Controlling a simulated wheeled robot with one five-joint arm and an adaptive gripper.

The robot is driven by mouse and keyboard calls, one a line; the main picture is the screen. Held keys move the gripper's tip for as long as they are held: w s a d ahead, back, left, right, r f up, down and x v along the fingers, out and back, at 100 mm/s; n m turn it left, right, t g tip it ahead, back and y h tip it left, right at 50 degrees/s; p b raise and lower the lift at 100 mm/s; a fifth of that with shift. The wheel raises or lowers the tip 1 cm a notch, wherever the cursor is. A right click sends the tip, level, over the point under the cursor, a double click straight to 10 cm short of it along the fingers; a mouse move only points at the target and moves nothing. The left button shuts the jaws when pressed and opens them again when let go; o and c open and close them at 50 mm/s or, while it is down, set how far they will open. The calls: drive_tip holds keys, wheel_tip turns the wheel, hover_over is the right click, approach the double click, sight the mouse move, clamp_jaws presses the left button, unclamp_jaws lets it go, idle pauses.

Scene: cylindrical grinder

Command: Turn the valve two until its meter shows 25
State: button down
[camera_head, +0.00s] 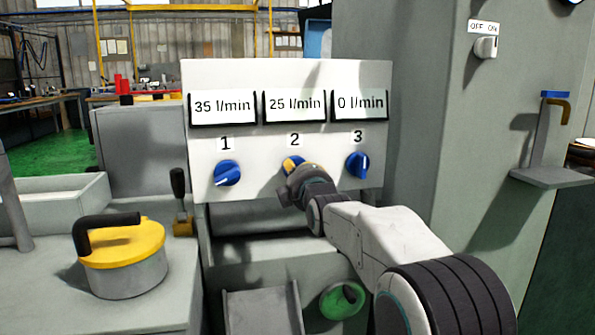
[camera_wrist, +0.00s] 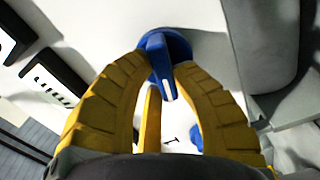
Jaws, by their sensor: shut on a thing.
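Valve two (camera_head: 293,164) is a blue knob on the white panel, under the label 2, and my gripper covers part of it in the head view. Its meter (camera_head: 295,103) reads 25 l/min. In the wrist view, the blue knob with a white mark (camera_wrist: 165,60) sits between the two yellow fingers. My gripper (camera_head: 299,172) is at the knob, and in the wrist view its fingers (camera_wrist: 164,72) are shut on the knob's raised grip.
Valve one (camera_head: 227,173) is on the left with a meter (camera_head: 222,107) at 35 l/min. Valve three (camera_head: 358,165) is close on the right, with a meter (camera_head: 359,103) at 0 l/min. A yellow-lidded pot (camera_head: 122,255) stands at the lower left. An OFF/ON switch (camera_head: 486,47) is on the right wall.

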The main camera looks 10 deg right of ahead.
idle(0.4)
drive_tip(key=c, duration=1)
unclamp_jaws()
drive_tip(key=s, duration=1.2)
